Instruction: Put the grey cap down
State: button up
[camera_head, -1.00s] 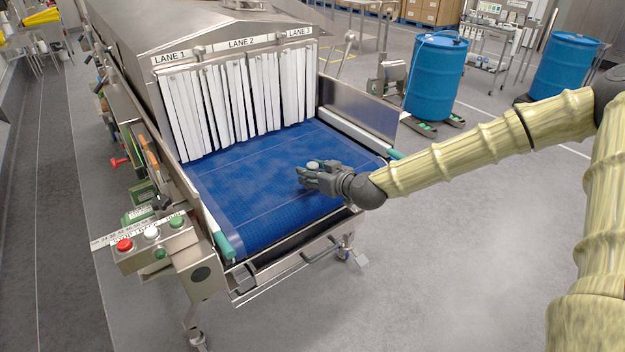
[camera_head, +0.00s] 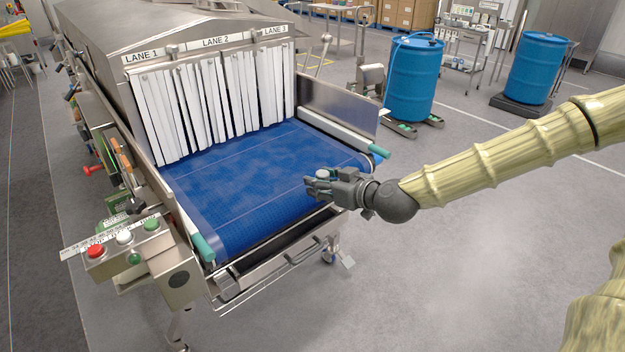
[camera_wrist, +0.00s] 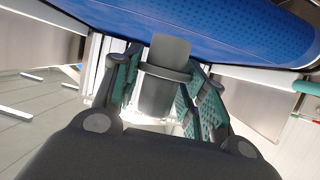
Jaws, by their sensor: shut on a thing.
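My gripper (camera_head: 318,184) reaches in from the right, at the front right edge of the blue belt (camera_head: 240,185). Its fingers point left. In the wrist view the green-padded fingers are shut on the grey cap (camera_wrist: 163,85), a smooth grey piece with a raised band around it. In the head view only a small pale top of the cap (camera_head: 323,173) shows above the fingers; the rest is hidden by them. I cannot tell from these views how high the cap is above the belt. The belt's surface around the fingers is empty.
White strip curtains (camera_head: 215,100) hang at the tunnel mouth under the LANE 1, LANE 2 and LANE 3 labels. Metal side walls (camera_head: 338,105) flank the belt. A button box (camera_head: 125,250) stands at front left. Blue drums (camera_head: 412,80) stand on the floor behind right.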

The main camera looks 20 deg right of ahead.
jog(key=s, duration=0.2)
jog(key=s+d, duration=0.1)
jog(key=s, duration=0.1)
jog(key=shift+d+b, duration=0.2)
jog(key=shift+b, duration=0.1)
